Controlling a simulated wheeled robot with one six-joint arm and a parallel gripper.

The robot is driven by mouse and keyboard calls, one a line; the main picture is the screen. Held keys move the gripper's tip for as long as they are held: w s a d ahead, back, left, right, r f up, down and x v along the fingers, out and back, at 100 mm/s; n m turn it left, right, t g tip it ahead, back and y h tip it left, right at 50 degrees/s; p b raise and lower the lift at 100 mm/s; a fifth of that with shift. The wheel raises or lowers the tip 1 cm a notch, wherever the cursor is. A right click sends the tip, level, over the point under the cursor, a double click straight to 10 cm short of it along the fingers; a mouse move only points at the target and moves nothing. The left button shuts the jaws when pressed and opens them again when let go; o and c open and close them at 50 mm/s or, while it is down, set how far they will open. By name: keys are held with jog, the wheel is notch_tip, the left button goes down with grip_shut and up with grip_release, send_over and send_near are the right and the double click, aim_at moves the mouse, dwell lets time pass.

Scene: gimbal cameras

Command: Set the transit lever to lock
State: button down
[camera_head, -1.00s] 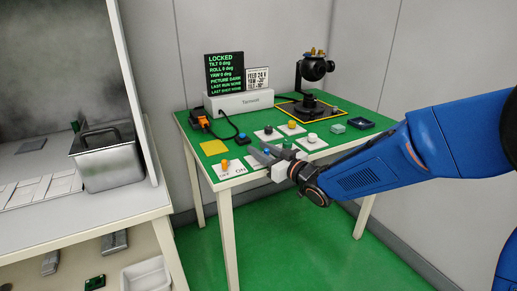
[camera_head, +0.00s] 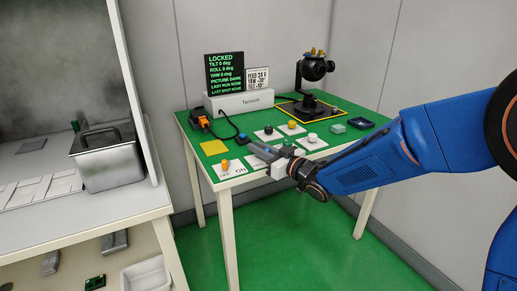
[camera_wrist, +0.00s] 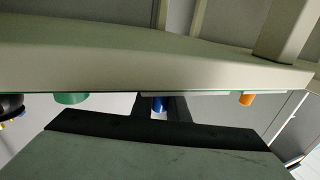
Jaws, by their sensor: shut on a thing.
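My gripper (camera_head: 258,150) is at the front part of the green table, with its fingers shut on a blue knob. The blue knob (camera_wrist: 160,104) shows between the fingers in the wrist view and is hidden by them in the head view. I cannot read a transit label, so I cannot tell for sure that this is the transit lever. An orange lever (camera_head: 225,164) stands on a white plate marked OFF and ON, left of my gripper; it also shows in the wrist view (camera_wrist: 247,99). The terminal screen (camera_head: 225,75) reads LOCKED, with tilt, roll and yaw 0 deg.
A gimbal camera (camera_head: 314,72) stands on a yellow-bordered pad at the back right. Several knobs on plates, including a yellow knob (camera_head: 292,124), lie behind my gripper. A green knob (camera_wrist: 71,98) is near it in the wrist view. A metal container (camera_head: 108,160) stands on the left bench.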

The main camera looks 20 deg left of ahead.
jog(key=shift+n+g, duration=0.3)
jog(key=shift+g, duration=0.2)
jog(key=c, duration=1.7)
grip_release()
jog(key=shift+c, duration=0.2)
jog(key=v, duration=1.7)
jog(key=shift+d+f, duration=0.25)
jog(key=shift+f, duration=0.05)
